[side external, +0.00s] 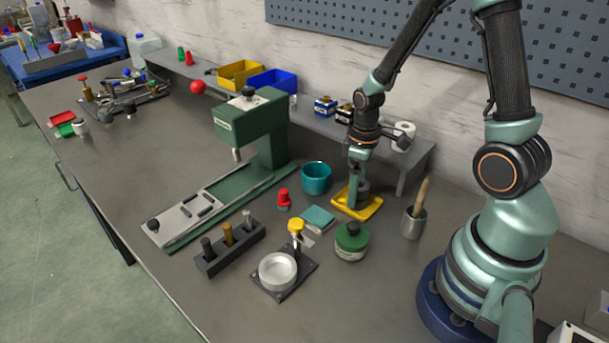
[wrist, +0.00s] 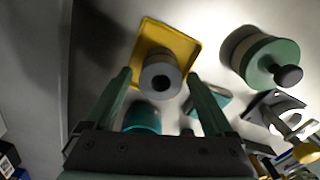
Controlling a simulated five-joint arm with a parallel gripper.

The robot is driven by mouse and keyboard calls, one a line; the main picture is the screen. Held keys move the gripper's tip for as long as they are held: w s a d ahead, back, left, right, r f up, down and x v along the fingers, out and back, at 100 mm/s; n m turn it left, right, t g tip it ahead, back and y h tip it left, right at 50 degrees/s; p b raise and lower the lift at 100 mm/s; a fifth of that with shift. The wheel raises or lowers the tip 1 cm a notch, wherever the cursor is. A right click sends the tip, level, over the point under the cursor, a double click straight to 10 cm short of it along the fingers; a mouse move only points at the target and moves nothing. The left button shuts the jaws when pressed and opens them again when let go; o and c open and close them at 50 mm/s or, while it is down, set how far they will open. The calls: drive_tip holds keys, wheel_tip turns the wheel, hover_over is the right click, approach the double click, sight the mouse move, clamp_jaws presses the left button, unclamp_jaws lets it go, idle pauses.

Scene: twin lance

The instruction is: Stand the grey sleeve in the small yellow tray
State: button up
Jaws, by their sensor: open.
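The grey sleeve (side external: 364,190) stands upright in the small yellow tray (side external: 361,215), partly hidden behind a finger in the side view. In the wrist view, the sleeve (wrist: 161,82) shows its round top and dark hole toward the camera, with the yellow tray (wrist: 170,35) beneath it. My gripper (side external: 357,190) is open and low over the tray. In the wrist view, the fingers of my gripper (wrist: 159,75) are to either side of the sleeve, with a gap visible on each side.
A teal cup (side external: 316,177) stands left of the tray. A green-lidded jar (side external: 351,242) is in front, and a grey pot with a wooden handle (side external: 413,222) is to the right. A teal block (side external: 318,218) lies near the tray. A green press (side external: 255,130) stands further left.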

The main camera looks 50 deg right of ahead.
wheel_tip(320, 180, up, 12)
drive_tip(key=s+a+r+m+t, duration=0.2)
drive_tip(key=a+r+t, duration=0.3)
drive_tip(key=a+r, duration=0.4)
drive_tip(key=shift+a+r+m+t, duration=0.2)
drive_tip(key=shift+r+m+t, duration=0.1)
drive_tip(key=shift+r+m, duration=0.4)
drive_tip(key=shift+f, duration=0.1)
idle(0.9)
